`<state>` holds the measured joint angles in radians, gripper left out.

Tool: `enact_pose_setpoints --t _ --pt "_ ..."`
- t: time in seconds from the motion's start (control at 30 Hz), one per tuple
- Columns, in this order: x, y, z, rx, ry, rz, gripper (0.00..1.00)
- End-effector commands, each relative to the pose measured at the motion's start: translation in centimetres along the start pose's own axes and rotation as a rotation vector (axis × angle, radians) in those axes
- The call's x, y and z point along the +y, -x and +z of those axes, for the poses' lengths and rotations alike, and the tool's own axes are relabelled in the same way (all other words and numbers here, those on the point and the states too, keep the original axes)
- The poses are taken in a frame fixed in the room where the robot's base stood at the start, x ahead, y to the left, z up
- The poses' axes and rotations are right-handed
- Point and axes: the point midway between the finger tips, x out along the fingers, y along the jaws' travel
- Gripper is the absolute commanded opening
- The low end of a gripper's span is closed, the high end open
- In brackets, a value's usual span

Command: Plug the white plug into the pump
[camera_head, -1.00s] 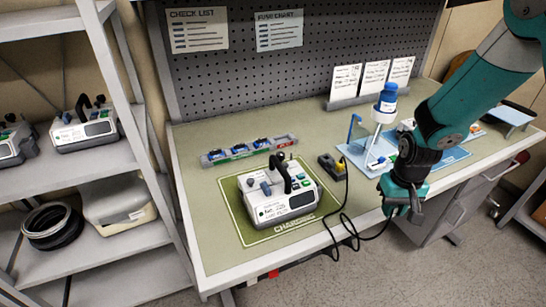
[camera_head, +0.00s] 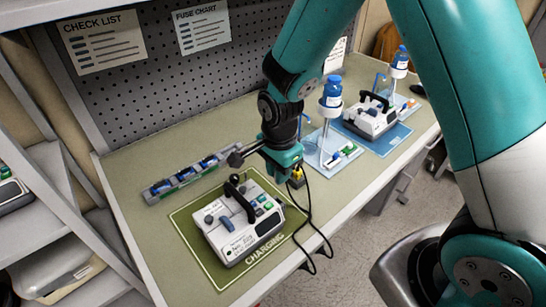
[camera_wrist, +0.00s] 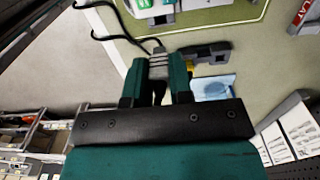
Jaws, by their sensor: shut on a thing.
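The pump (camera_head: 238,225) is a white and grey box with a black handle, standing on the green charging mat (camera_head: 205,265). It also shows at the top of the wrist view (camera_wrist: 150,8). My gripper (camera_head: 284,162) is above the table, just beyond and right of the pump, apart from it. In the wrist view, my gripper (camera_wrist: 156,66) has its two green fingers closed on the light grey-white plug (camera_wrist: 158,63). A black cable (camera_wrist: 118,37) runs from the plug. In the head view my gripper hides the plug; the cable (camera_head: 309,215) hangs over the table's front edge.
A dark block with a yellow part (camera_wrist: 205,54) lies close beside the plug. A fuse tray (camera_head: 185,178) lies behind the pump. A bottle stand (camera_head: 331,95) and another pump (camera_head: 372,115) on a blue mat stand to the right. A pegboard rises behind.

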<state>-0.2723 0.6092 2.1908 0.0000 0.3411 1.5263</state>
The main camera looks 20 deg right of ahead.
Motion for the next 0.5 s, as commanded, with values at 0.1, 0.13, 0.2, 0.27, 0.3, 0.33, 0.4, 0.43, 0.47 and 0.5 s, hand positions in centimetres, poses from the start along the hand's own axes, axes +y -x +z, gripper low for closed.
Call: enact_pose_setpoints --t 0.1,0.13,0.2,0.27,0.3,0.33,0.4,0.43,0.47,0.5 --pt "0.0 -0.4 0.2 0.000 -0.006 0.001 0.00" --pt "-0.1 -0.6 0.3 0.000 -0.004 0.001 0.00" --pt "-0.1 -1.0 0.4 0.000 -0.002 0.001 0.00" --pt "-0.1 -1.5 0.4 0.000 -0.001 0.001 0.00" --pt "-0.1 -1.8 0.4 0.000 0.000 0.001 0.00" --pt "-0.1 -2.1 0.4 0.000 0.000 0.001 0.00" --pt "-0.1 -2.9 0.4 0.000 0.000 0.001 0.00" --pt "-0.1 -3.2 0.4 0.000 0.000 0.001 0.00" --pt "-0.1 -3.5 0.4 0.000 0.000 0.001 0.00" --pt "-0.1 -3.9 0.3 0.000 -0.001 0.002 0.00"
